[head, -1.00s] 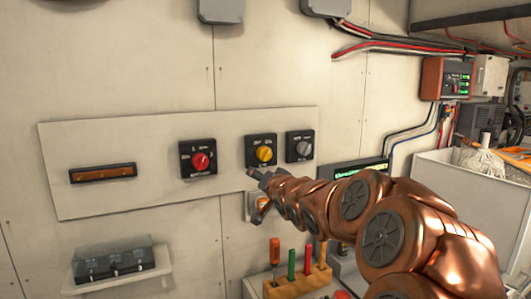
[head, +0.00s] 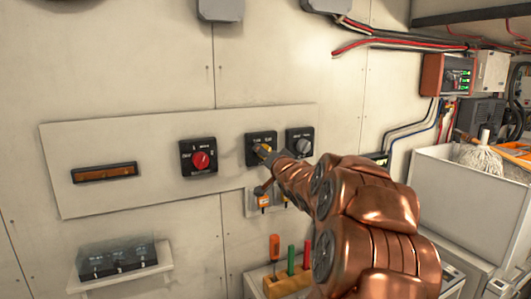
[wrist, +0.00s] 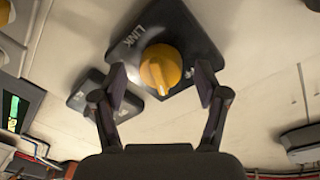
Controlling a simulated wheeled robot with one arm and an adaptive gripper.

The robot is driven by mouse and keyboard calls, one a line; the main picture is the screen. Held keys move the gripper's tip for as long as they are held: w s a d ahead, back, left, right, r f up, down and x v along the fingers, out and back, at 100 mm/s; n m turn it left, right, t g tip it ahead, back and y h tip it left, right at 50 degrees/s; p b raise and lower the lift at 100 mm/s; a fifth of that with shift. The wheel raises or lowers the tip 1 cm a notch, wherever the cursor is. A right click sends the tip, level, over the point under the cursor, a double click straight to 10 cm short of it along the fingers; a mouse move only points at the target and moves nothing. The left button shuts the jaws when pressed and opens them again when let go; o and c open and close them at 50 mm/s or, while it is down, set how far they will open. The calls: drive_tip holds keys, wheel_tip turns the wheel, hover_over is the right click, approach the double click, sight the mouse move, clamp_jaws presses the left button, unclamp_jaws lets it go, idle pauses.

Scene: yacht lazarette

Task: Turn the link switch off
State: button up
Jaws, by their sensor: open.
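The link switch is a yellow rotary knob (wrist: 161,68) on a black square plate lettered LINK. In the head view the knob (head: 263,150) is partly hidden by my gripper (head: 272,168). In the wrist view my gripper (wrist: 161,84) is open, with one finger on each side of the knob. Gaps show between the fingers and the knob, so it is not held. I cannot tell how deep the fingertips reach. A pale pointer mark on the knob faces the palm in the wrist view.
A red knob switch (head: 200,161) sits to the left on the same panel (head: 100,145). A grey knob switch (head: 302,143) is close on the right. Below are an orange-marked fitting (head: 262,202) and a rack of screwdrivers (head: 287,283).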

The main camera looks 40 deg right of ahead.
drive_tip(key=shift+w+d, duration=0.15)
drive_tip(key=shift+w, duration=0.35)
drive_tip(key=c, duration=1.2)
